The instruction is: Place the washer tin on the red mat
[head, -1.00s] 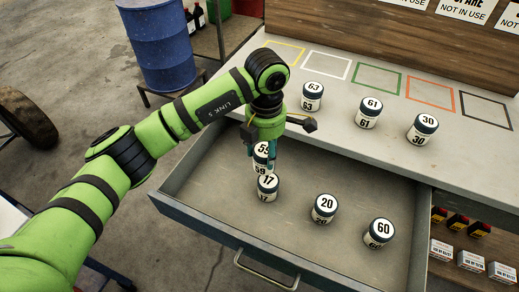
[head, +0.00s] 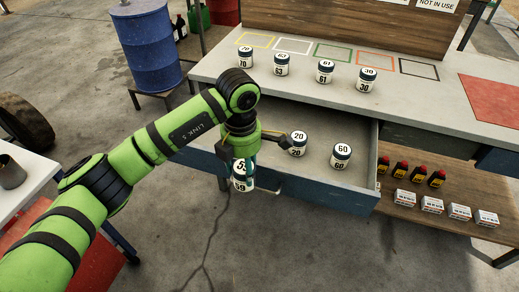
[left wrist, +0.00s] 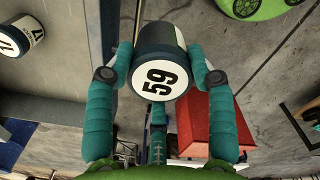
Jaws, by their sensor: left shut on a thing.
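My left gripper (head: 243,165) is shut on a white tin marked 59 (head: 242,185), with a dark lid. It holds the tin in the air in front of the drawer, above the floor. Nothing visible on the tins names washers. My right gripper is not in view.
The drawer (head: 325,192) stands open below the bench, holding tins 20 (head: 297,143) and 60 (head: 341,157). Tin 17 (left wrist: 20,36) shows in the left wrist view. Tins 70, 63, 61 and 30 (head: 366,80) stand on the bench near coloured outlines. Bottles and boxes fill a lower shelf (head: 440,205).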

